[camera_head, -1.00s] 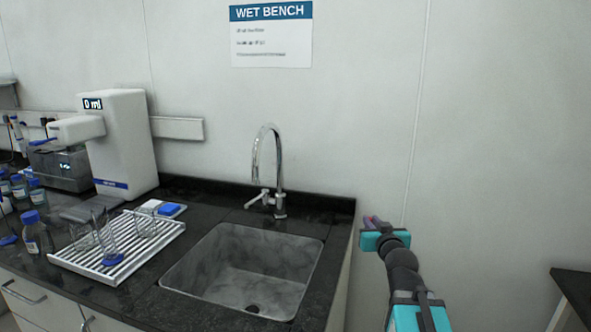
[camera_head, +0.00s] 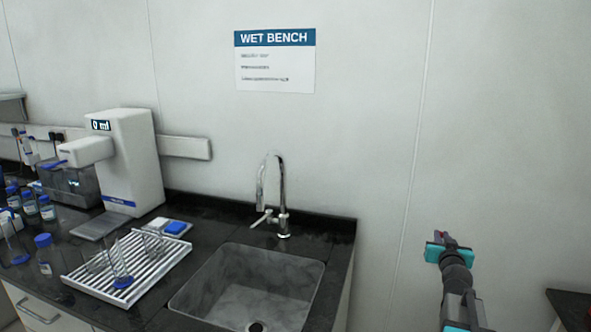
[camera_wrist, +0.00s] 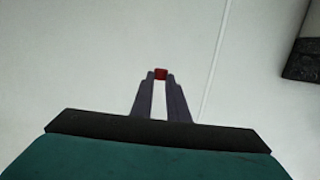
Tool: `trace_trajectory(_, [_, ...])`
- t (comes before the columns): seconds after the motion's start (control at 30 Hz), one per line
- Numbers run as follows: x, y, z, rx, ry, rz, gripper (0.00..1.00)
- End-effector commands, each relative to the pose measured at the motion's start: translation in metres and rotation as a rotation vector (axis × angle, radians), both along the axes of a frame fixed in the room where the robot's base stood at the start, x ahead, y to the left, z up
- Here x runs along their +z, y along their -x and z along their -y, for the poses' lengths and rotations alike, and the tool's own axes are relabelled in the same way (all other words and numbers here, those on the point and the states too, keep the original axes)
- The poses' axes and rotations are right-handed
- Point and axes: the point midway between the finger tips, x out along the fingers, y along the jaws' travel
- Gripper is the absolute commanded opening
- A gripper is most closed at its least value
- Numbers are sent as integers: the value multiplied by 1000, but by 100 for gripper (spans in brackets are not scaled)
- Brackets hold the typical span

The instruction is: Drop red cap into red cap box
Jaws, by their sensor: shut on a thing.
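My gripper (camera_wrist: 161,76) is shut on a small red cap (camera_wrist: 161,73), which shows between the two dark fingertips in the wrist view. In the head view my gripper (camera_head: 439,238) is at the right, in front of the bare wall and to the right of the sink bench, with a speck of red at its tip. I cannot see a red cap box in either current view.
A black bench (camera_head: 215,222) holds a sink (camera_head: 245,290) with a tap (camera_head: 282,200), a white drying rack (camera_head: 150,277) with glassware, a white dispenser (camera_head: 136,160) and several blue-capped bottles. Another dark worktop edge (camera_head: 570,305) is at lower right. The space between is open.

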Motion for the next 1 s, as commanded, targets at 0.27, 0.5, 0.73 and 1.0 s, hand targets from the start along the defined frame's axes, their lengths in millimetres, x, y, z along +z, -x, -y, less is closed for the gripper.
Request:
trace_trajectory(0.27, [5, 19, 113, -158, -4, 3, 0])
trace_trajectory(0.5, [0, 51, 202, -291, -6, 1, 0])
trace_trajectory(0.73, [-5, 91, 281, -412, -3, 2, 0])
trace_trajectory(1.0, [-16, 151, 368, -563, -2, -6, 0])
